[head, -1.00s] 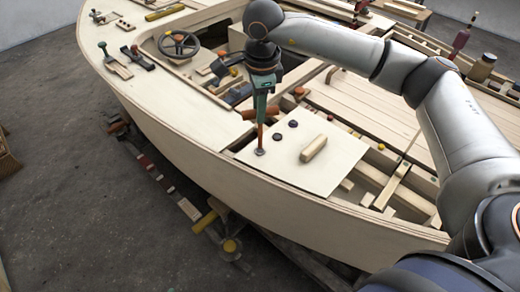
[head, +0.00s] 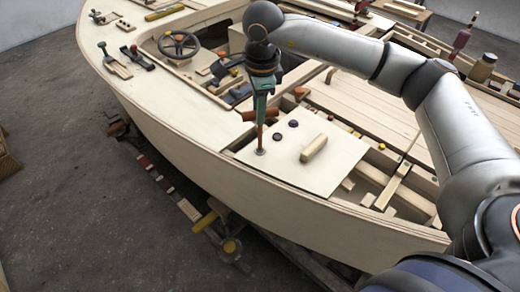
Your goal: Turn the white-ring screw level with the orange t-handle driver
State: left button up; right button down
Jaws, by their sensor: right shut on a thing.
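My right gripper (head: 261,104) points down over the light panel (head: 320,172) on the boat's near side. It is shut on the orange t-handle driver (head: 261,136), whose crossbar sticks out on both sides of the fingers. The driver stands about upright, with its tip at a small dark round screw head (head: 260,152) near the panel's left corner. I cannot make out a white ring there, or whether the tip is seated. Two other dark round heads (head: 293,123) (head: 277,137) are on the panel, clear of the driver. My left gripper is out of view.
A pale wooden block (head: 314,148) lies on the panel right of the driver. A steering wheel (head: 179,44) and loose tools stand behind to the left. Wooden ribs and open bays lie right of the panel. The near left deck (head: 175,105) is clear.

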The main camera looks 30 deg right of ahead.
jog(key=shift+f, duration=0.15)
jog(key=m, duration=0.5)
jog(key=shift+f+h, duration=0.1)
jog(key=shift+h, duration=0.2)
jog(key=m, duration=0.5)
jog(key=shift+w+g+p, duration=0.15)
jog(key=shift+g+p, duration=0.2)
jog(key=shift+g, duration=0.05)
